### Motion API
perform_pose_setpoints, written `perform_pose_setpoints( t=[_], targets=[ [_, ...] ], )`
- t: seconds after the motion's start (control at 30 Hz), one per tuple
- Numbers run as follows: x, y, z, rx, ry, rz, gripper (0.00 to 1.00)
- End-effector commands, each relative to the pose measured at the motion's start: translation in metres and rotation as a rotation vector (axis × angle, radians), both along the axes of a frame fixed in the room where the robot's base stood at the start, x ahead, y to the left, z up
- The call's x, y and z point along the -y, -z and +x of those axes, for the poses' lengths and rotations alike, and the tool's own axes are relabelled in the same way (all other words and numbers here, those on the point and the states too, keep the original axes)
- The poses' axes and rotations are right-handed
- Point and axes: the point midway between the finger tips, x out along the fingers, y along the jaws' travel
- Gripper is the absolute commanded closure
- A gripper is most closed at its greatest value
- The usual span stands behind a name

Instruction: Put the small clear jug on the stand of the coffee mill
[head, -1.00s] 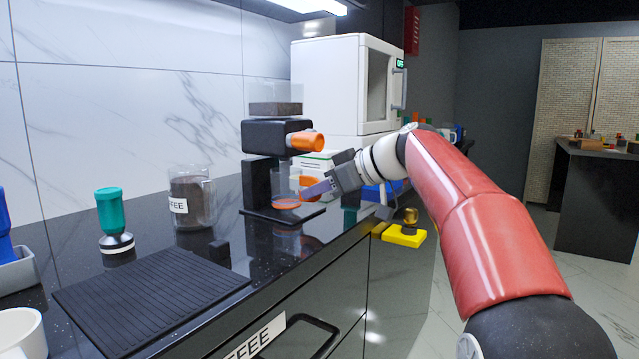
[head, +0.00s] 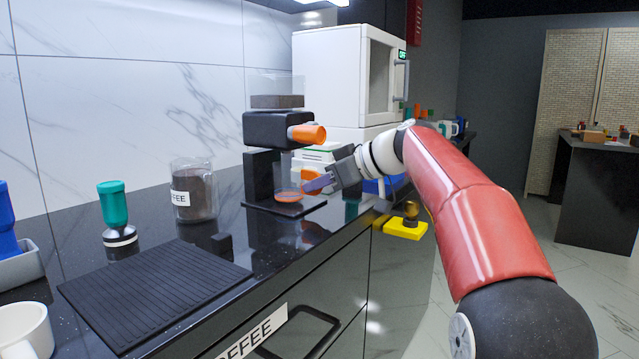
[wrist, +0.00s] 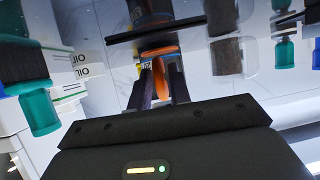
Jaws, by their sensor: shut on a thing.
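The coffee mill (head: 276,131) is black with an orange knob, a clear hopper and a flat black stand (head: 262,207) at its foot. The small clear jug (head: 288,197), with an orange bottom and handle, is upright over the stand, below the mill's head. I cannot tell whether it touches the stand. My gripper (head: 318,184) comes in from the right and is shut on the jug's handle. In the wrist view the orange part of the jug (wrist: 159,52) shows between the fingers, with the dark stand edge close by. The jug's far side is hidden.
A coffee jar (head: 193,193), a teal-topped tamper (head: 115,215) and a ribbed black mat (head: 150,290) are on the counter to the left. A white machine (head: 345,85) stands behind the mill. A yellow block (head: 405,229) is at the right edge.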

Motion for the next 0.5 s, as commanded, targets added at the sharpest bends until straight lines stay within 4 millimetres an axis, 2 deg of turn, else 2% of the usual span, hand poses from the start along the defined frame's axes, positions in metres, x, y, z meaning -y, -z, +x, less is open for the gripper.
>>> perform_pose_setpoints(
  t=[0.37,0.4,0.5],
  targets=[
    [0.0000,0.0086,-0.0001,0.000,0.000,0.000,1.00],
    [-0.0001,0.0085,-0.0002,0.000,0.000,0.000,0.79],
    [0.0000,0.0077,-0.0001,0.000,0.000,0.000,0.66]
  ],
)
